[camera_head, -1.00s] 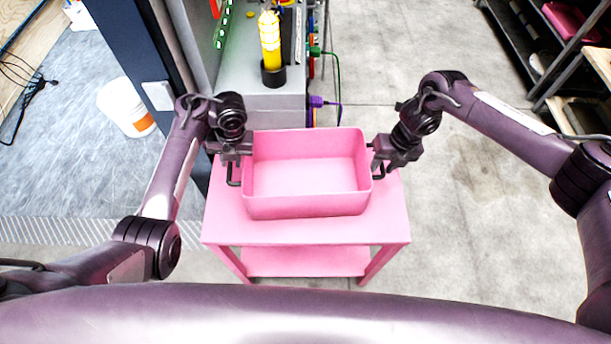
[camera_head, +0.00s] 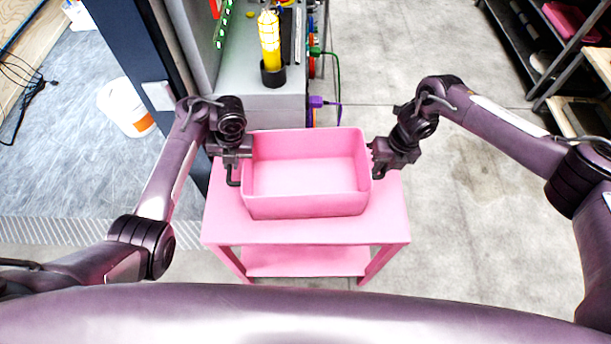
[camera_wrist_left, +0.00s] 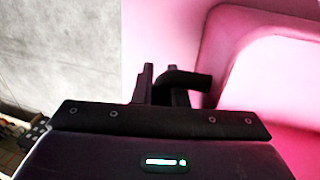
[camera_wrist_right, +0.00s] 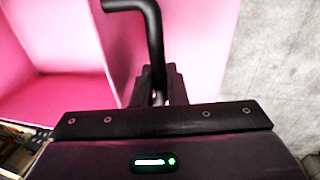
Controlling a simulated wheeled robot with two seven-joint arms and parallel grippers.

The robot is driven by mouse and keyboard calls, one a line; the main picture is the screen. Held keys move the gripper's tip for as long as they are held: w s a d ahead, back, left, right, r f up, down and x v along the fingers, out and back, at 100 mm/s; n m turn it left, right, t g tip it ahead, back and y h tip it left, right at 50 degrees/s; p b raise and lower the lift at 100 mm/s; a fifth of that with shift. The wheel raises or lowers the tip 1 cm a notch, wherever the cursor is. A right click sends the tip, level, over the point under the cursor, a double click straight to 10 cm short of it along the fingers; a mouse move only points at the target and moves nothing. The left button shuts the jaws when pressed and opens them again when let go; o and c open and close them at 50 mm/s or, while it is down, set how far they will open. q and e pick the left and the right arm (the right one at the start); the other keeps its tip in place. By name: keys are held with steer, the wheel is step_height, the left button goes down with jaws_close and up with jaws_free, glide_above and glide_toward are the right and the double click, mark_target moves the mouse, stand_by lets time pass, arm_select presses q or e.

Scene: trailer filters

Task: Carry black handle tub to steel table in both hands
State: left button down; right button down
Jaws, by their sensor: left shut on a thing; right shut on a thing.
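The pink tub (camera_head: 305,204) with black handles at its left and right ends is open-topped and empty. It stands upright, seemingly on the pink table (camera_head: 225,230); I cannot tell whether a small gap lies under it. My left gripper (camera_head: 234,165) is shut on its left handle, whose bent black bar (camera_wrist_left: 190,80) shows in the left wrist view. My right gripper (camera_head: 378,160) is shut on its right handle; the black bar (camera_wrist_right: 155,45) runs between the fingers in the right wrist view. In the head view the right handle is mostly hidden.
A grey metal-looking bench (camera_head: 235,90) just beyond the tub bears a yellow lamp (camera_head: 269,45) in a black holder. A dark post (camera_head: 140,65) and a white bucket (camera_head: 122,105) are at left. Shelves (camera_head: 545,70) stand far right. Floor right of the pink table is clear.

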arm_select(q)
steer(key=shift+r, duration=0.2)
arm_select(e)
steer(key=shift+w+r, duration=0.1)
steer(key=shift+r, duration=0.1)
